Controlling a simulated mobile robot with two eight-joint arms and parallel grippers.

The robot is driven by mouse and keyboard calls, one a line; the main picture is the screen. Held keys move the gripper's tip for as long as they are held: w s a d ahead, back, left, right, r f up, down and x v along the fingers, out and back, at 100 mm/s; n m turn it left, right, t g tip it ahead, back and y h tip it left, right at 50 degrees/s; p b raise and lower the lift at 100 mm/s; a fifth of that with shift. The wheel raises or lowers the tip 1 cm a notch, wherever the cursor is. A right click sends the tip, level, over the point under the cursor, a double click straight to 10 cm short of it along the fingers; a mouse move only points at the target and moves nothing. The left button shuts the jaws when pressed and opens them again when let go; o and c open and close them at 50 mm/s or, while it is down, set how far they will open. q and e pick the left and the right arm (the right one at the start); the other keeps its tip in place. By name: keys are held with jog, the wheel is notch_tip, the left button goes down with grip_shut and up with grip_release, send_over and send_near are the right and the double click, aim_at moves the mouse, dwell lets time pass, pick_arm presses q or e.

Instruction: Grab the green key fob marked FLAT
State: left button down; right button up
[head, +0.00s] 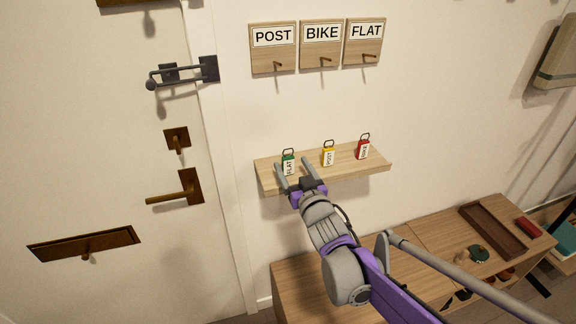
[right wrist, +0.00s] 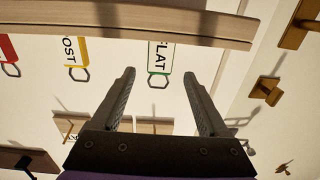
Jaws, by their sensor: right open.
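The green key fob (head: 289,162), with a white label reading FLAT, stands at the left end of a small wooden wall shelf (head: 345,172). It has a dark loop on top. The right wrist view also shows the green fob (right wrist: 159,60), its label partly cut off by the shelf edge. My right gripper (head: 294,166) is open in front of the shelf, its fingertips close to the green fob. In the right wrist view, my right gripper (right wrist: 161,73) has its fingers on either side of the fob in the picture; contact cannot be told. My left gripper is not in view.
A yellow POST fob (head: 328,155) and a red fob (head: 363,149) stand farther right on the shelf. Above hang wooden hook plaques POST (head: 273,58), BIKE (head: 321,50) and FLAT (head: 364,47). A door with a handle (head: 178,192) is at left; a wooden bench (head: 300,275) is below.

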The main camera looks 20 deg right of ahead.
aim_at(289, 160)
jog(key=w, duration=0.3)
jog(key=shift+w, duration=0.4)
grip_shut()
